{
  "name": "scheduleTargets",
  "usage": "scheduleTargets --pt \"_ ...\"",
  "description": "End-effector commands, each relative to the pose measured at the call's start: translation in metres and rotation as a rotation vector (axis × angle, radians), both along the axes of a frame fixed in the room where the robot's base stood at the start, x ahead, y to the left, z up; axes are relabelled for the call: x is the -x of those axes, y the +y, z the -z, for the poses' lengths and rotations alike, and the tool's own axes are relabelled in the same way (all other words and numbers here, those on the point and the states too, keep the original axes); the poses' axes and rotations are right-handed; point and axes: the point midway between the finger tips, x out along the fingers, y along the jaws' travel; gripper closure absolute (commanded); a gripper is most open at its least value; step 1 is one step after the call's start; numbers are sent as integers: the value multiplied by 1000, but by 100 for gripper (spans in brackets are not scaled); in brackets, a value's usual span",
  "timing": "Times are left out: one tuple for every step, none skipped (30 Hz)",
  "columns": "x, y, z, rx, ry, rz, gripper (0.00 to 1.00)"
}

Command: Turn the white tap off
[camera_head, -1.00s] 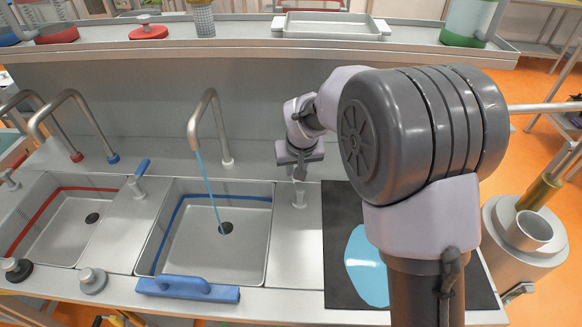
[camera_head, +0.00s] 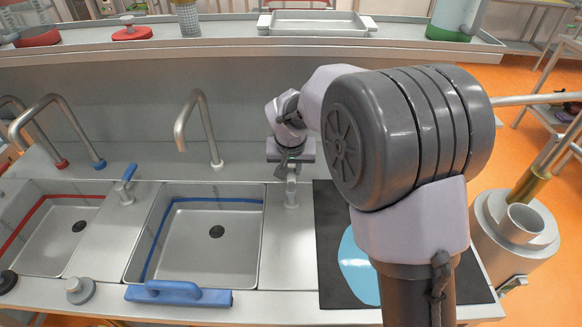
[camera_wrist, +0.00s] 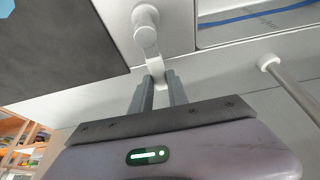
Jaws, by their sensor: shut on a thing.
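The white tap (camera_head: 291,197) stands on the steel deck right of the middle sink. In the wrist view its round base (camera_wrist: 145,16) is at the top, and its lever (camera_wrist: 155,66) runs down between my fingers. My gripper (camera_head: 290,174) is shut on this lever; in the wrist view the fingers (camera_wrist: 161,85) lie on either side of it. The lever's far end is partly hidden by the fingers. The grey curved spout (camera_head: 198,112) stands behind the middle sink (camera_head: 171,258), and no water stream shows from it.
A blue-handled tap (camera_head: 127,184) stands between the sinks. A blue bar-handled tool (camera_head: 178,294) lies on the front edge. A black mat (camera_head: 330,285) with a light-blue disc (camera_head: 357,268) is to the right. A shelf (camera_head: 230,53) runs along the back.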

Motion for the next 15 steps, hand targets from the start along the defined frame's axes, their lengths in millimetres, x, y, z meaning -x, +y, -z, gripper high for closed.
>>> scheduleTargets --pt "1 -1 1 0 3 3 76" --pt "1 -1 1 0 3 3 70" --pt "1 -1 1 0 3 3 62" --pt "1 -1 1 0 3 3 58" --pt "1 -1 1 0 3 2 58" --pt "1 -1 1 0 2 2 58" --pt "0 -1 1 0 2 2 58" --pt "0 0 1 0 2 2 58" --pt "0 0 0 0 2 1 58" --pt "0 0 0 0 2 1 58" --pt "0 0 0 0 2 1 58" --pt "0 0 0 0 1 1 58" --pt "1 0 -1 0 1 1 58" --pt "1 0 -3 0 1 1 58" --pt "2 0 -7 0 1 1 58"
